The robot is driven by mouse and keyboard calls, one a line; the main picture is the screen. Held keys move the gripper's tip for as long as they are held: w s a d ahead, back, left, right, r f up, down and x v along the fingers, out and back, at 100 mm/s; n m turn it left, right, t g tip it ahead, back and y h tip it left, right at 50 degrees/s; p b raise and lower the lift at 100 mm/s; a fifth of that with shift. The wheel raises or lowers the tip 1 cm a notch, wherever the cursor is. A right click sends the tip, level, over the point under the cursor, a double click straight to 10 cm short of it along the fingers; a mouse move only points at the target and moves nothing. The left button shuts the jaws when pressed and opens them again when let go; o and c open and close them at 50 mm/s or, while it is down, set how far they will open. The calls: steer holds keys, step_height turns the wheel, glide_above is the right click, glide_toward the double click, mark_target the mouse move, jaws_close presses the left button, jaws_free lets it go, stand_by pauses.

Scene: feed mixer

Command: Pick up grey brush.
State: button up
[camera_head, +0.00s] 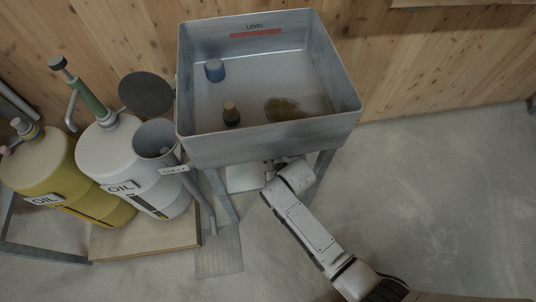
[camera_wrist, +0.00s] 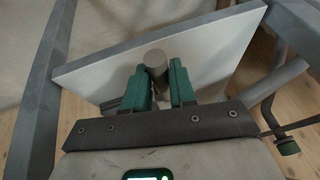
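My gripper (camera_wrist: 162,78) shows in the wrist view with two green fingers close together. A grey round-ended cylinder (camera_wrist: 155,59) stands between the fingertips; it may be the handle of the grey brush, but no bristles show. The cylinder fills the narrow gap, and I cannot tell whether the fingers press on it. In the head view my gripper (camera_head: 272,167) is mostly hidden at the front lower edge of the grey tub (camera_head: 240,150). No thing that is clearly the grey brush shows in the head view.
A pale panel (camera_wrist: 215,62) lies just beyond the fingers, between grey frame legs. In the tub are a blue cylinder (camera_head: 215,70) and a dark brown object (camera_head: 231,114). Yellow (camera_head: 45,165) and white (camera_head: 125,150) oil containers stand left. Floor at right is clear.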

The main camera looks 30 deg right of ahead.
jaws_close()
steer(key=shift+r, duration=0.45)
step_height(320, 180, up, 2)
steer(key=shift+r+p, duration=0.1)
steer(key=shift+p, duration=0.45)
steer(key=s+a+r+p, duration=0.1)
steer(key=s+r+p, duration=0.2)
steer(key=s+r, duration=0.7)
steer(key=s, duration=0.4)
steer(key=shift+p, duration=0.3)
